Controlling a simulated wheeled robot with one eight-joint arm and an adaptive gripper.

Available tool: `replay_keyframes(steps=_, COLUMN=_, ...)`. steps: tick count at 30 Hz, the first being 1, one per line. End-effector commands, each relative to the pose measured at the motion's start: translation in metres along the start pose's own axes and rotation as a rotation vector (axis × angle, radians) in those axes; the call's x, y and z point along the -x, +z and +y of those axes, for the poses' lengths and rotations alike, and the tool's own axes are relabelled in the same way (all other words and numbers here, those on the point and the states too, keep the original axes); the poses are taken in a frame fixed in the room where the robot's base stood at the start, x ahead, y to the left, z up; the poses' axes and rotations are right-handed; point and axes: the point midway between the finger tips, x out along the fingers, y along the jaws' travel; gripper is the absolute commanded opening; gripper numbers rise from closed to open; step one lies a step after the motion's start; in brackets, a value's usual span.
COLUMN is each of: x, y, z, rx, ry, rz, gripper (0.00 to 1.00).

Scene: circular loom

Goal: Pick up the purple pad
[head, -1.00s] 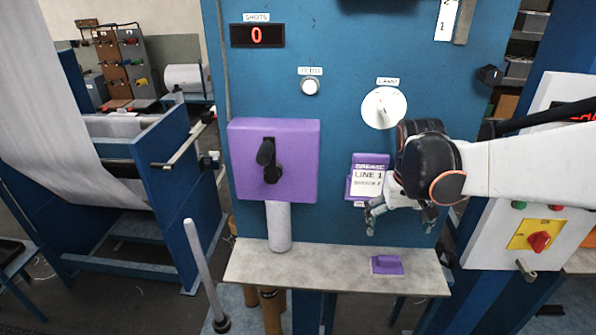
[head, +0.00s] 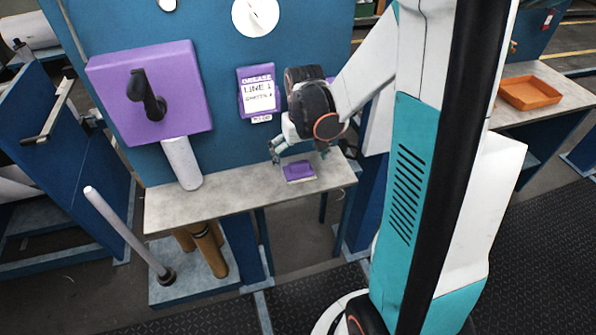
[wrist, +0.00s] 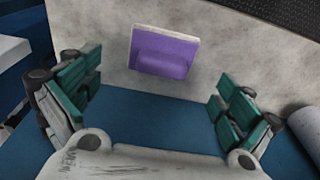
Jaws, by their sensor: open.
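The purple pad (head: 299,171) lies on the grey shelf (head: 225,197), near its right end in the head view. It has a raised purple grip on top and a pale edge underneath. My gripper (head: 299,157) is above and slightly behind the pad, with its fingers spread and empty. In the wrist view the pad (wrist: 164,52) lies beyond and between my two open fingertips (wrist: 155,92), apart from both. Nothing hides the pad in the wrist view.
A purple box with a black handle (head: 125,95) and a grey cylinder (head: 182,163) below it stand at the shelf's left. An orange tray (head: 530,93) sits far right.

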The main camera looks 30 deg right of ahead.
Motion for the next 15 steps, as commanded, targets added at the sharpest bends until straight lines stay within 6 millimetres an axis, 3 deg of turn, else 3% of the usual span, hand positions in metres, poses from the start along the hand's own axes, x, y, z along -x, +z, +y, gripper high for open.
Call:
replay_keyframes(steps=6, x=-0.034, y=0.001, z=-0.002, rx=0.000, ry=0.000, rz=0.001, gripper=0.98)
replay_keyframes(steps=15, x=-0.043, y=0.001, z=-0.002, rx=0.000, ry=0.000, rz=0.001, gripper=0.98)
